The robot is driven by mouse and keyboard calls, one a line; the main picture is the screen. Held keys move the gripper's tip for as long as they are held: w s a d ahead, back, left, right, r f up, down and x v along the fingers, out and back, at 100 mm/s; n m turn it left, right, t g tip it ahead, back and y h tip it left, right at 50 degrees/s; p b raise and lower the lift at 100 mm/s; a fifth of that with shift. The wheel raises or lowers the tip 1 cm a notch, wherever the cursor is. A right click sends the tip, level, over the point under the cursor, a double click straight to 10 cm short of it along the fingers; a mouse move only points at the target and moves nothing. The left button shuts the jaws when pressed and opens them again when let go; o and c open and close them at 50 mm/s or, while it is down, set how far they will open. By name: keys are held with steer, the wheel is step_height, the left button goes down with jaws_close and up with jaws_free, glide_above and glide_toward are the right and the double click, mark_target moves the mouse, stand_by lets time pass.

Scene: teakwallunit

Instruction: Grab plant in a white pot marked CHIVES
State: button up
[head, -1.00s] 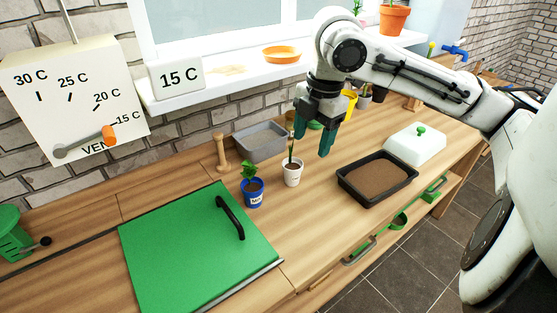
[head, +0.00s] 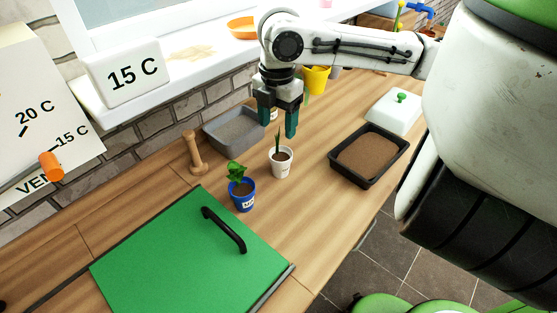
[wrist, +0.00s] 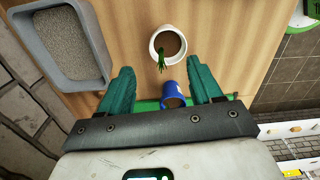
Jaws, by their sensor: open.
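A small white pot (head: 281,167) with dark soil and a thin green plant stands upright on the wooden bench. Its marking is too small to read. My gripper (head: 278,120) is open and empty, pointing down just above and behind the white pot in the head view. In the wrist view the white pot (wrist: 167,45) lies ahead of the gap between my fingertips (wrist: 161,68), not between the fingers. A blue pot (head: 242,197) with a leafy plant stands close to the white pot; it also shows between my fingers in the wrist view (wrist: 172,92).
A grey tray (head: 222,146) of grit and a wooden tamper (head: 194,155) stand behind. A green lid (head: 190,255) with a black handle lies at front left. A black soil tray (head: 338,174) and a white cover (head: 393,118) are to the right. A yellow pot (head: 316,80) is farther back.

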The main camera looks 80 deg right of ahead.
mark_target(278, 139)
steer(key=shift+f, duration=2.75)
jaws_close()
